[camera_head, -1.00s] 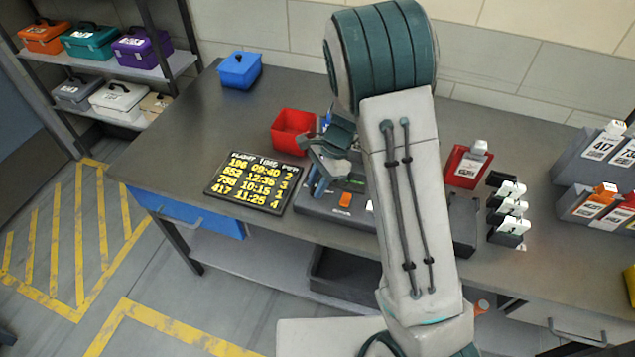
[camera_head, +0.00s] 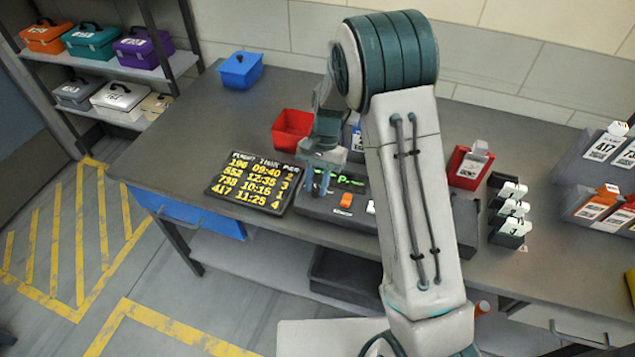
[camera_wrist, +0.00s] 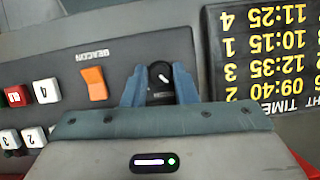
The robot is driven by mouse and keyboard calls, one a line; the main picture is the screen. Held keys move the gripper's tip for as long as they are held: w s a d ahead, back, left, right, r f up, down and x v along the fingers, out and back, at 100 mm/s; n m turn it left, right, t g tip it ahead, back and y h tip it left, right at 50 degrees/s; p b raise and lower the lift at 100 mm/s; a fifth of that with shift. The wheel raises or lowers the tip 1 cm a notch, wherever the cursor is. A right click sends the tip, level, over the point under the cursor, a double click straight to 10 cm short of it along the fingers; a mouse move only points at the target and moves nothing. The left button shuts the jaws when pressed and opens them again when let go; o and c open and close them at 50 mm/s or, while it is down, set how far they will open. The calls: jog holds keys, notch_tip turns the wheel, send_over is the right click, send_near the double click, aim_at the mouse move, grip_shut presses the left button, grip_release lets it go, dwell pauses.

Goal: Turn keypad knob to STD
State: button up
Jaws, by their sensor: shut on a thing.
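The keypad panel (camera_head: 322,208) is a dark box on the table with a green-lit display (camera_head: 350,181), partly hidden by my arm. In the wrist view, a small dark round knob (camera_wrist: 160,71) with a white pointer mark sits at the panel's end. My gripper (camera_wrist: 160,86) has its two blue fingers on either side of this knob and is shut on it. In the head view my gripper (camera_head: 318,182) is over the panel's left end and hides the knob. The markings around the knob, including any STD label, cannot be read.
An orange BEACON rocker switch (camera_wrist: 94,83) is beside the knob, with red and white keys (camera_wrist: 46,91) farther along. A flight time board (camera_head: 253,183) lies close to the panel. A red bin (camera_head: 291,130) stands behind. Card holders (camera_head: 510,211) are at right.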

jog(key=shift+n, duration=0.5)
jog(key=o, duration=1)
jog(key=v, duration=0.9)
jog(key=b+v, duration=0.1)
jog(key=v, duration=0.4)
jog(key=shift+a, duration=0.25)
